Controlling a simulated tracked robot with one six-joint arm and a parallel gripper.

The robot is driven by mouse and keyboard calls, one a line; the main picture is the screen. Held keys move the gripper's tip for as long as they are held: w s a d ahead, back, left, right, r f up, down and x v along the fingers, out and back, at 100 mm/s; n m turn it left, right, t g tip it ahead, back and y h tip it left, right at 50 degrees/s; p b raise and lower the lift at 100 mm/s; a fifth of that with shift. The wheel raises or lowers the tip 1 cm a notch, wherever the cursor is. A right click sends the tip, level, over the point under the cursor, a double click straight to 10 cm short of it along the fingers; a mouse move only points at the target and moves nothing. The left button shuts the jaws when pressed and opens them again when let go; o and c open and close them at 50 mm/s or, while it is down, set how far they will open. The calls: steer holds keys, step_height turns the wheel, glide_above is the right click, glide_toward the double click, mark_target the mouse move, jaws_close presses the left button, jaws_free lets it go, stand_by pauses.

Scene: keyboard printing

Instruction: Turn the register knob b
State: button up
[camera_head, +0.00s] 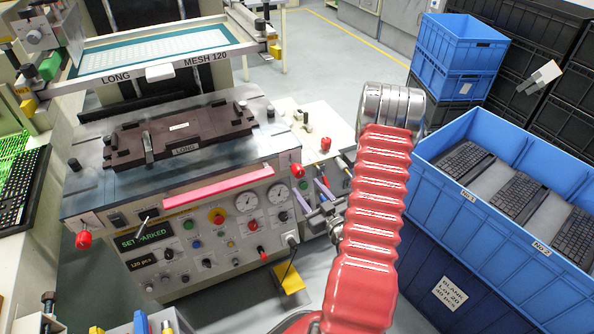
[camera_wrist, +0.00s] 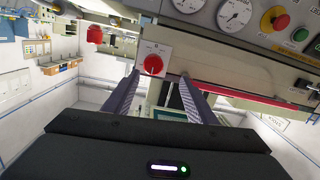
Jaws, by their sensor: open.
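A round red knob (camera_wrist: 153,65) on a pale square plate faces me in the wrist view, framed between my two fingers and beyond their tips. It appears to be the red knob (camera_head: 296,170) at the press's front right corner in the head view. I cannot read a letter that marks it as b. My gripper (camera_head: 308,187) is open and empty, just below and right of that knob. Its fingers also show in the wrist view (camera_wrist: 160,76), apart on either side of the knob. I see no contact with it.
A similar red knob (camera_head: 84,238) sits at the press's front left. A control panel (camera_head: 215,240) with gauges and buttons lies below the pink bar (camera_head: 218,188). A blue crate (camera_head: 445,190) with keyboards stands to the right of my arm.

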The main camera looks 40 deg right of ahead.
mark_target(300, 175)
steer(key=s, duration=0.1)
steer(key=s+f+m+t, duration=0.1)
steer(key=shift+s+d+h, duration=0.2)
steer(key=shift+s+h, duration=0.1)
steer(key=shift+s, duration=0.1)
steer(key=x, duration=1.4)
steer(key=shift+s+f, duration=0.1)
steer(key=shift+c, duration=0.4)
steer(key=c, duration=1)
steer(key=shift+o, duration=0.2)
